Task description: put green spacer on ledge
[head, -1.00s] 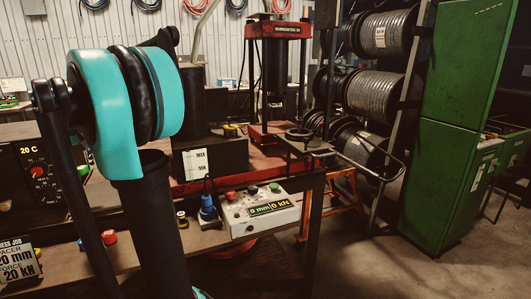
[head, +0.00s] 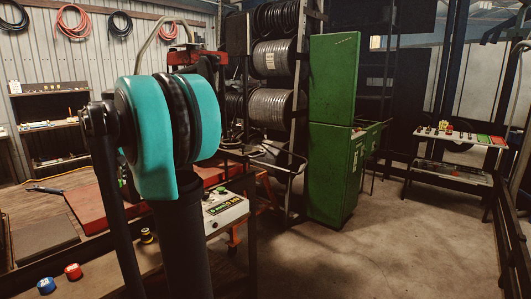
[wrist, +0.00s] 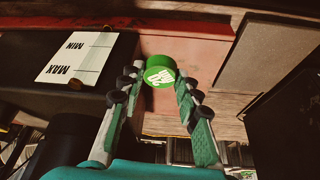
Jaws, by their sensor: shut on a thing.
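The green spacer (wrist: 160,72), a short round piece with a pale printed label on its face, is between my fingertips in the wrist view. My gripper (wrist: 159,78) is shut on it, with one dark-padded finger on each side. Beyond the spacer is a red painted surface (wrist: 180,50) with a worn, brownish strip below it; I cannot tell whether the spacer touches it. I cannot say for sure which surface is the ledge. In the head view my arm hides the gripper and the spacer.
The black block with a MAX/MIN label (wrist: 78,58) stands left of my fingers. A grey plate (wrist: 262,58) is to the right. On the bench are a blue piece (head: 46,285), a red piece (head: 73,271) and a control box (head: 226,210).

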